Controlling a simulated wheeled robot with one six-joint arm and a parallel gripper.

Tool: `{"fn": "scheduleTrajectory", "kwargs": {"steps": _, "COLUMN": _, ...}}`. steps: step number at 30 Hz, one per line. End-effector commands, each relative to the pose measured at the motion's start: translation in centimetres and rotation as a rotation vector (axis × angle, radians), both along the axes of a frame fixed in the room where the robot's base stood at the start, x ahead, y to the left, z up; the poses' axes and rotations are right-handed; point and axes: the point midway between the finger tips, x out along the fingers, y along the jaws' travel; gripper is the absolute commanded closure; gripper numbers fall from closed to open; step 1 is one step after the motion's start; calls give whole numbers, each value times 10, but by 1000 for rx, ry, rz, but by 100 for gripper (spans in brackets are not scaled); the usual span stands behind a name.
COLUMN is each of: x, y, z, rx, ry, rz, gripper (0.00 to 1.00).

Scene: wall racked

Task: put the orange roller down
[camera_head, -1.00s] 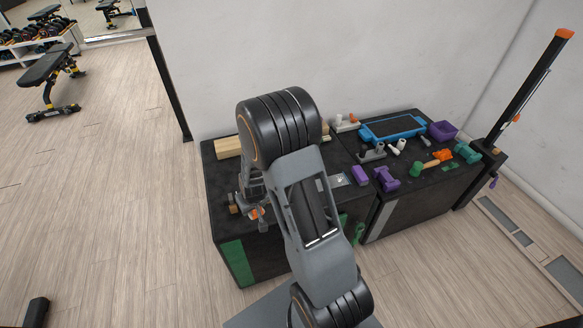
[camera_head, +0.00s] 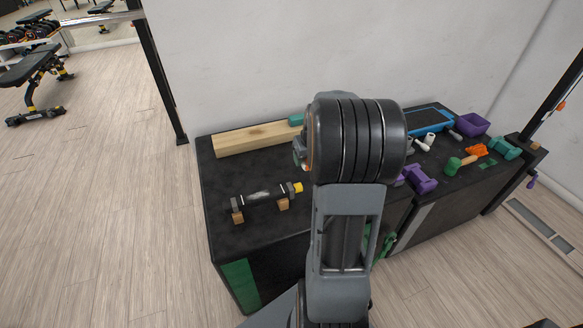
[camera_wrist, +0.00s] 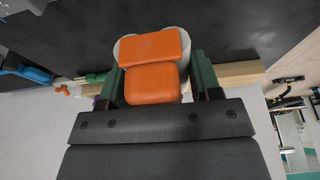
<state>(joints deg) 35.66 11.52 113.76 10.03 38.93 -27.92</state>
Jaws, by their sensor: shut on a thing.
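In the wrist view, my gripper (camera_wrist: 155,70) is shut on the orange roller (camera_wrist: 152,84), with a dark green finger on either side. The roller shows an orange block nearest the palm and another orange part beyond it, with pale rounded parts at both sides of the far one. It is over the black top; whether it touches cannot be told. In the head view my arm hides the roller and most of the gripper, near the middle of the black box top (camera_head: 222,200).
A wooden beam (camera_head: 258,137) lies along the wall. A dark bar with a yellow end (camera_head: 262,194) rests on wooden blocks at the left front. A purple dumbbell (camera_head: 418,180), a green-headed mallet (camera_head: 455,165), a blue tray (camera_head: 428,122) and a purple bin (camera_head: 472,125) stand to the right.

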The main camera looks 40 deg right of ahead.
Motion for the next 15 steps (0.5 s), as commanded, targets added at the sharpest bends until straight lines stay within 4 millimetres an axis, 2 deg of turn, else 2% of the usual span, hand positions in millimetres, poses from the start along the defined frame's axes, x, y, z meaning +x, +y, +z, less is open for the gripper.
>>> {"fn": "scheduleTrajectory", "kwargs": {"steps": 3, "x": 32, "y": -5, "z": -17, "rx": 1, "ry": 3, "rz": 3, "gripper": 76}}
{"fn": "scheduleTrajectory", "kwargs": {"steps": 6, "x": 52, "y": -9, "z": -32, "rx": 2, "ry": 4, "rz": 1, "gripper": 76}}
{"fn": "scheduleTrajectory", "kwargs": {"steps": 9, "x": 65, "y": -10, "z": -48, "rx": 0, "ry": 2, "rz": 1, "gripper": 76}}
{"fn": "scheduleTrajectory", "kwargs": {"steps": 15, "x": 82, "y": -12, "z": -66, "rx": -1, "ry": 0, "rz": 2, "gripper": 76}}
